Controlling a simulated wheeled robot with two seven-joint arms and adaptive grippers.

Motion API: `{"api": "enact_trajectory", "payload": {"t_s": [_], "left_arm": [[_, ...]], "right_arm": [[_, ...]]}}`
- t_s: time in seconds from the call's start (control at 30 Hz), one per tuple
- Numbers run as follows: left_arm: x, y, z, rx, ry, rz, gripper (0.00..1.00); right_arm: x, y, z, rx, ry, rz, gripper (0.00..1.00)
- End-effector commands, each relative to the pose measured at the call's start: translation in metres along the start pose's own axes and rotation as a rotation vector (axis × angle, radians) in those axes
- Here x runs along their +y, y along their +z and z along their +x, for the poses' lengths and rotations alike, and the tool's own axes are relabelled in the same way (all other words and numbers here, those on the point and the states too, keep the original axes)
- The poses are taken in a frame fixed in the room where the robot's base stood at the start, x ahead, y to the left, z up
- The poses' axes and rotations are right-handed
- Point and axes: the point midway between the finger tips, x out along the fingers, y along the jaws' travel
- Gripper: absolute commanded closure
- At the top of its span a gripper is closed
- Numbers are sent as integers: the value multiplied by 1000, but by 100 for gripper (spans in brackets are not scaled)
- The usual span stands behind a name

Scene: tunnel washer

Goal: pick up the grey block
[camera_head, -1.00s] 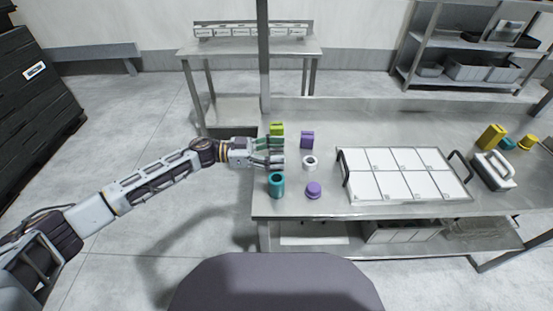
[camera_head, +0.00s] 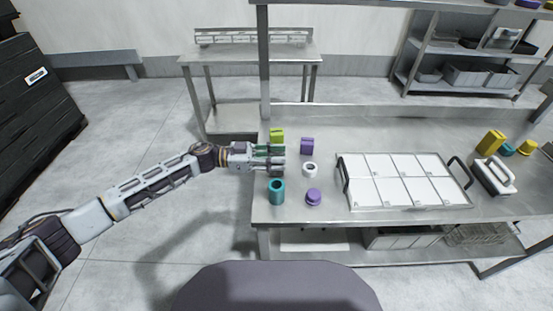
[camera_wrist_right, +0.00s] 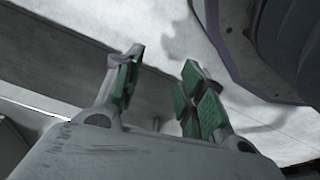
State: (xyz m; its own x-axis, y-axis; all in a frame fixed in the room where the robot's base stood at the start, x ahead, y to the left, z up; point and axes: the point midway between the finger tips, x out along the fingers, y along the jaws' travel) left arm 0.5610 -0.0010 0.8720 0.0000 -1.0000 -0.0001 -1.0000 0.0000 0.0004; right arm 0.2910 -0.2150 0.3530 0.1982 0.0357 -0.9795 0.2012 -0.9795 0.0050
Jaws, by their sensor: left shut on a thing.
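My left gripper (camera_head: 271,157) reaches in from the left over the left end of the steel table. It is shut on the grey block (camera_head: 278,158), which is mostly hidden between the fingers and hard to tell from them. I cannot tell whether the block touches the table. My right gripper (camera_wrist_right: 163,62) shows in the right wrist view with its green-padded fingers apart and nothing between them.
Near the left gripper stand a lime green block (camera_head: 277,135), a purple block (camera_head: 307,146), a white ring (camera_head: 310,169), a teal cylinder (camera_head: 276,191) and a purple round piece (camera_head: 313,197). A handled tray (camera_head: 402,204) with white panels lies to the right.

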Motion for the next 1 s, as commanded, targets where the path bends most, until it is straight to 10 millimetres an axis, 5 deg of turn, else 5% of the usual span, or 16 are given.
{"api": "enact_trajectory", "payload": {"t_s": [0.6,1.0], "left_arm": [[0,-78,0,2,1,4,100],[0,-95,0,1,0,1,100]], "right_arm": [[16,34,34,9,22,1,60],[18,42,41,14,25,1,60]]}}
